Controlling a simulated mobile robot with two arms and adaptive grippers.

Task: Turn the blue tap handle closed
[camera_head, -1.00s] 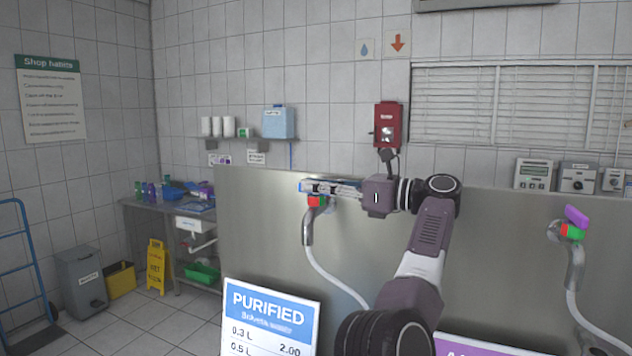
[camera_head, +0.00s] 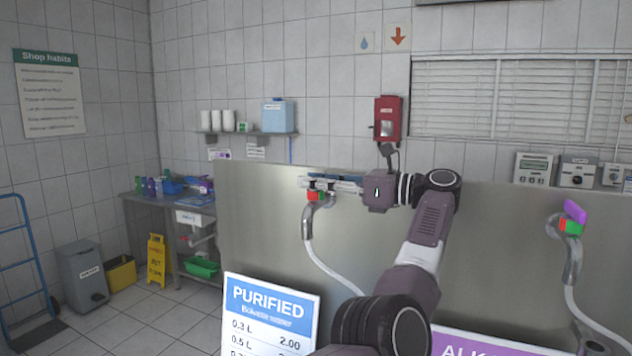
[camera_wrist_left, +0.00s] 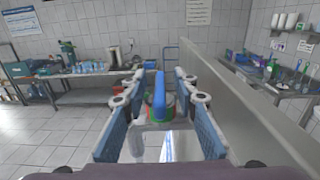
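The blue tap handle (camera_wrist_left: 160,92) stands upright in the left wrist view, between the two fingers of my left gripper (camera_wrist_left: 160,135). The fingers are spread with a gap on both sides of the handle. In the head view my left gripper (camera_head: 312,184) points left across the top of the tap, and the blue handle (camera_head: 345,178) shows only in part behind the fingers. The red and green tap body (camera_head: 315,197) sits just below them, on a metal spout (camera_head: 306,222). My right gripper is not in view.
The steel panel (camera_head: 255,230) stands close beside the gripper. A second tap with a purple handle (camera_head: 574,210) is at the right. A PURIFIED price sign (camera_head: 268,315) stands in front, low. Free floor lies to the left.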

